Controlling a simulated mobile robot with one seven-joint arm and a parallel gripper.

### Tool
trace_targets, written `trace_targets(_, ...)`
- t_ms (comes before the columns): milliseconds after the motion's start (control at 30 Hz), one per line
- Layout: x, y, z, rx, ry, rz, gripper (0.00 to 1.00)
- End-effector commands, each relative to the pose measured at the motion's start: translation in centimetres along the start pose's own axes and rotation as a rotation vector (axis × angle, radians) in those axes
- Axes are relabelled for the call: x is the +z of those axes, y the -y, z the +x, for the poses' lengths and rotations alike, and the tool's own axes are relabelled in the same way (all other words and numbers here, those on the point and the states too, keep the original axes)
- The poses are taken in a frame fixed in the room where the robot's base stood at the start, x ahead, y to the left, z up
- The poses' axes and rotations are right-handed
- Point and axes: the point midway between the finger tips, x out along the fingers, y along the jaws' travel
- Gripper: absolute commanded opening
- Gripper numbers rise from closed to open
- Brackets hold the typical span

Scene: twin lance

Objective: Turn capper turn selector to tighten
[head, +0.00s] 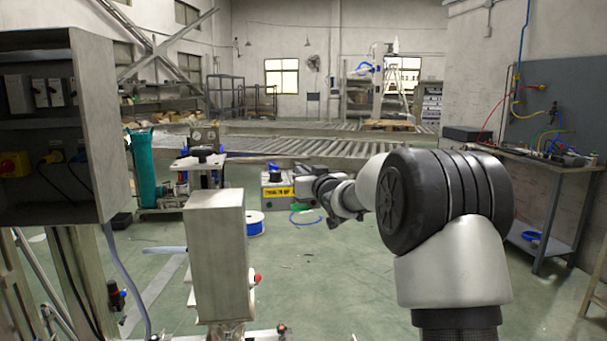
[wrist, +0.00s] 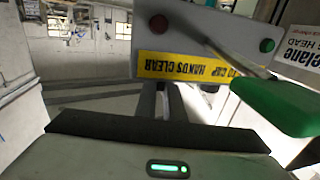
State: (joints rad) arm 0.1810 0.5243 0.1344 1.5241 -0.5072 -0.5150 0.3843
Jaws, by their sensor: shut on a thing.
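The capper control box (head: 278,191), grey with a yellow label, stands beyond the grey cabinet in the head view, with a small dark part on top. In the wrist view its panel (wrist: 205,40) appears upside down, with a dark red button, a green button and a yellow "HANDS CLEAR" label (wrist: 190,67). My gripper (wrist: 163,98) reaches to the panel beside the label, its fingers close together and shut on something. The turn selector itself is hidden at the fingertips, and its setting cannot be read.
A green handle (wrist: 285,104) on a metal rod juts close by on the right in the wrist view. A grey cabinet (head: 215,255) and an open electrical box (head: 100,120) stand on the left. A workbench (head: 545,165) stands on the right.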

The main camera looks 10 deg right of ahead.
Motion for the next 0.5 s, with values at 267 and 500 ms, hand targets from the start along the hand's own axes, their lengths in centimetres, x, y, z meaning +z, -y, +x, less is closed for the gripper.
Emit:
trace_targets(267,-0.92,-0.38,0.04,-0.185,0.008,0.006,0.0)
trace_targets(500,-0.47,-0.24,0.06,-0.298,0.006,0.003,0.0)
